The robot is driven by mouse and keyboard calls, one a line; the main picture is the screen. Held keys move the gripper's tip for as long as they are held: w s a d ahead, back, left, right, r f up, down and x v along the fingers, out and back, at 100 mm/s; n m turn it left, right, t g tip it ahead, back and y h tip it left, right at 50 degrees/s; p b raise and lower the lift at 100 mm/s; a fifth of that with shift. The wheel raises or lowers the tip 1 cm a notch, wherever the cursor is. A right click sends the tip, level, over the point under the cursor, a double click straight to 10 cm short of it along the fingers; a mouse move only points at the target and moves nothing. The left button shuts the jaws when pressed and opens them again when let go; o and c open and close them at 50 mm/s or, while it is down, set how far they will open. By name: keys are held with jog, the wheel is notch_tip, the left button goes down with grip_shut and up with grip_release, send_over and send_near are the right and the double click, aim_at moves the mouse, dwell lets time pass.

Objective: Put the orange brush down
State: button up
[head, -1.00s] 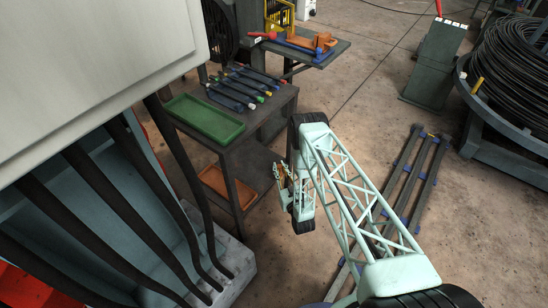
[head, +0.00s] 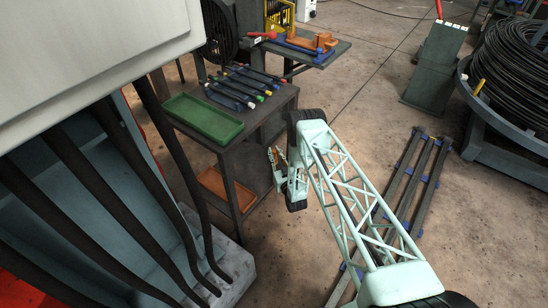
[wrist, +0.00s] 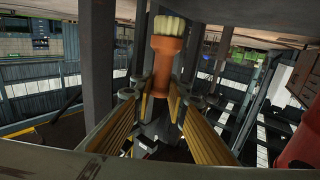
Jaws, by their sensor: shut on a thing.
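The orange brush (wrist: 166,62) with pale bristles is upright in the middle of the wrist view, bristles at the top. My gripper (wrist: 160,98) is shut on its orange handle between yellow-ribbed fingers; the lower end of the handle is hard to make out. In the head view my gripper (head: 276,158) is small, in the air just right of the dark workbench, and the brush is too small there to tell clearly.
The bench (head: 262,116) carries a green tray (head: 203,118) and a row of dark tools (head: 243,86). An orange tray (head: 219,189) lies on its lower shelf. A second table (head: 333,55) stands behind. Rails (head: 408,185) lie on the floor at right.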

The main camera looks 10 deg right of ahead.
jog(key=shift+w, duration=0.1)
jog(key=shift+w+f, duration=0.15)
jog(key=shift+w, duration=0.25)
jog(key=shift+f+b, duration=0.85)
jog(key=shift+f, duration=0.75)
jog(key=shift+f, duration=0.15)
jog(key=o, duration=0.8)
jog(key=shift+o, duration=0.2)
jog(key=s+d+p, duration=0.1)
jog(key=s+p, duration=0.2)
jog(key=s, duration=0.9)
jog(key=shift+d, duration=0.2)
